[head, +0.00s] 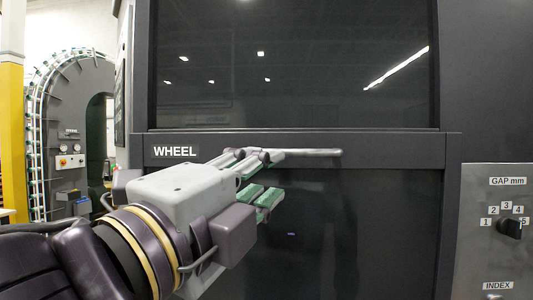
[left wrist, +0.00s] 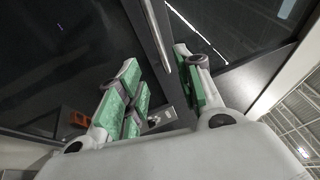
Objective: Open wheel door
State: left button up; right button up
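The wheel door (head: 390,145) is a dark panel with a white WHEEL label (head: 175,152) on its crossbar and appears closed. A grey horizontal handle bar (head: 322,153) is on the crossbar; its left part is hidden behind my gripper. My left gripper (head: 262,178) is open at the handle, one finger at the bar's height and the green-padded fingers below it. In the left wrist view the handle (left wrist: 157,38) runs toward the gap between the open fingers (left wrist: 165,90). I cannot tell whether any finger touches it. My right gripper is out of view.
A grey control panel (head: 480,240) with a GAP mm knob (head: 509,229) is at the right. A grey arched machine (head: 60,110) and a yellow post (head: 12,140) stand at the left. The dark glass (head: 290,70) above the crossbar reflects ceiling lights.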

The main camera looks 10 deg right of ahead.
aim_at(293, 154)
pick_arm(q)
jog(key=shift+w, duration=0.1)
dwell(0.3)
jog(key=p+x, duration=0.3)
jog(key=x, duration=1)
jog(key=shift+w+d, duration=0.25)
jog(key=c, duration=0.6)
grip_shut()
